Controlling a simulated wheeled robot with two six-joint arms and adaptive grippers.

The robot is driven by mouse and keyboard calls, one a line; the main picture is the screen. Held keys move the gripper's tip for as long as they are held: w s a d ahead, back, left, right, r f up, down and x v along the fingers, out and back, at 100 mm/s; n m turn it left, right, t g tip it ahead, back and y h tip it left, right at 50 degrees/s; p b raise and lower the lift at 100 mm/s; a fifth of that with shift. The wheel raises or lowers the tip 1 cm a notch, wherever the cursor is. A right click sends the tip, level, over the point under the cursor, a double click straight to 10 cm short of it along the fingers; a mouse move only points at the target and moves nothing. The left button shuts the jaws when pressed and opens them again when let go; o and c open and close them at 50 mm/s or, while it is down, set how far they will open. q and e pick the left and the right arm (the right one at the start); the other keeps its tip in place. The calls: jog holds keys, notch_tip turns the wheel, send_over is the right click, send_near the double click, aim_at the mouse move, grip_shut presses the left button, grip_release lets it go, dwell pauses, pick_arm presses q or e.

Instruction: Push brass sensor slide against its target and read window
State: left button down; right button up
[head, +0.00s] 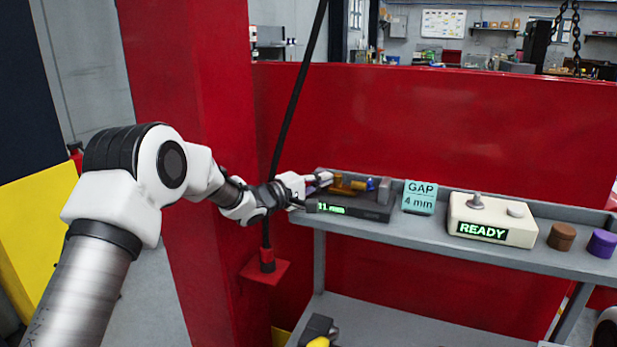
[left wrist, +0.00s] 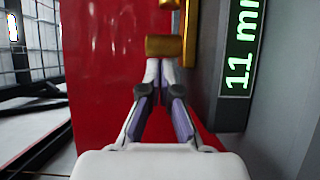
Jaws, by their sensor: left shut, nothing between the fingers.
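The brass sensor slide (head: 345,187) sits on a dark gauge base (head: 368,212) on the grey shelf. A brass block of it shows in the left wrist view (left wrist: 165,46). The read window (head: 331,209) on the base's front glows green; it reads "11 mm" in the left wrist view (left wrist: 241,45). A grey upright block (head: 385,190), perhaps the target, stands at the base's right end. My left gripper (head: 326,178) is shut and empty at the slide's left end. Its fingertips (left wrist: 160,66) are right at the brass block; I cannot tell whether they touch.
A teal card (head: 419,197) reads "GAP 4 mm". A cream box (head: 491,220) shows "READY". Brown (head: 562,237) and purple (head: 602,243) round pieces stand farther right. A red wall (head: 450,130) rises behind the shelf. A black slanted pole (head: 298,95) stands behind my left arm.

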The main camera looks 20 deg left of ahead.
aim_at(338, 182)
pick_arm(q)
jog(key=shift+w+d+f, duration=0.1)
jog(key=shift+w+d, duration=0.1)
jog(key=shift+w, duration=0.2)
jog(key=shift+s+a, duration=0.35)
jog(key=shift+s, duration=0.05)
jog(key=shift+d+r, duration=0.15)
jog(key=shift+r, duration=0.05)
jog(key=d, duration=0.4)
jog(key=shift+w+f, duration=0.1)
jog(key=shift+f, duration=0.05)
jog(key=shift+a, duration=0.2)
pick_arm(e)
jog(key=shift+a+r, duration=0.2)
jog(key=shift+r, duration=0.05)
